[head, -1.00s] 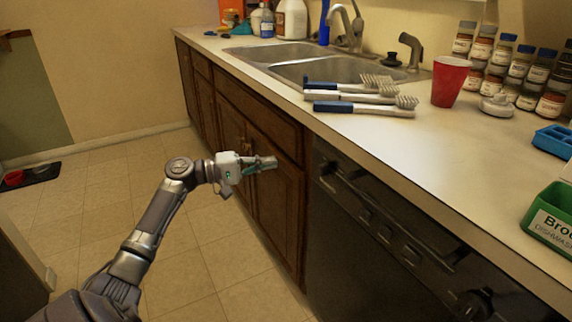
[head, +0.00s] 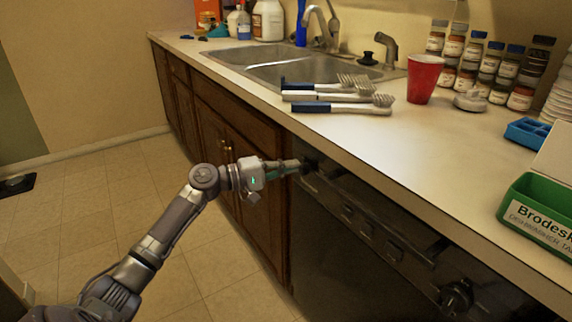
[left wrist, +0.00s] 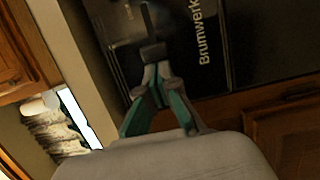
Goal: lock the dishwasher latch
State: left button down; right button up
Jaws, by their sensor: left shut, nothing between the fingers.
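The black dishwasher (head: 350,245) is built in under the counter, and its door looks shut. A dark latch (head: 311,162) sticks out at the left end of its control panel. In the left wrist view the dark latch lever (left wrist: 147,18) is just beyond my fingers, by the "Brumwerk" lettering. My left gripper (head: 297,165) is shut and empty, its tips right at the latch; it also shows in the left wrist view (left wrist: 153,75). I cannot tell whether the tips touch the latch. My right gripper is not in view.
Brushes (head: 338,95), a red cup (head: 423,79), spice jars (head: 487,65) and a green tablet box (head: 540,215) stand on the counter (head: 420,150) above. Its front edge overhangs the panel. Wooden cabinets (head: 235,130) are to the left. The floor in front is clear.

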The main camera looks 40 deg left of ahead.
aim_at(314, 171)
pick_arm(q)
jog(key=d, duration=0.1)
jog(key=s+d+p, duration=0.1)
jog(key=d+p, duration=0.1)
jog(key=shift+s+d+r, duration=0.1)
jog(key=shift+s+d, duration=0.15)
jog(key=shift+d, duration=0.1)
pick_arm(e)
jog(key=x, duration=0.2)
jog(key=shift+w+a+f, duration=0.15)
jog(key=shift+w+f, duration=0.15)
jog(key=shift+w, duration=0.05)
